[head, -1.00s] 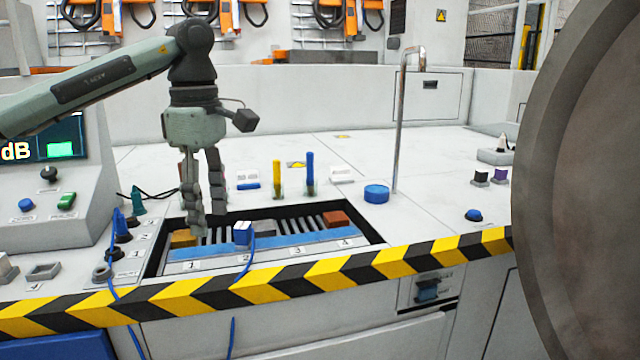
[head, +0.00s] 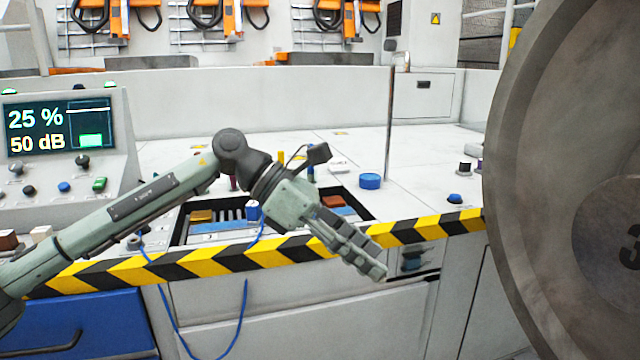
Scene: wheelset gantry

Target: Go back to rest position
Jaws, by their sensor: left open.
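My left gripper (head: 376,262) is in front of the workbench's striped front edge, pointing down and to the right. It holds nothing that I can see; its fingers look close together from this angle. My left arm crosses in front of the recessed tray (head: 362,208). In the tray, a yellow-brown block (head: 201,216) is at the left, a blue-and-white block with a blue cable (head: 253,211) is near the middle, and a reddish block (head: 333,201) is at the right. The arm hides part of the tray. My right gripper is not in view.
A large grey wheel (head: 540,190) fills the right side. A control panel with a screen (head: 62,130) stands at the left. A thin upright metal pole (head: 389,125) and a blue round knob (head: 370,181) are behind the tray. A blue drawer (head: 85,325) is at lower left.

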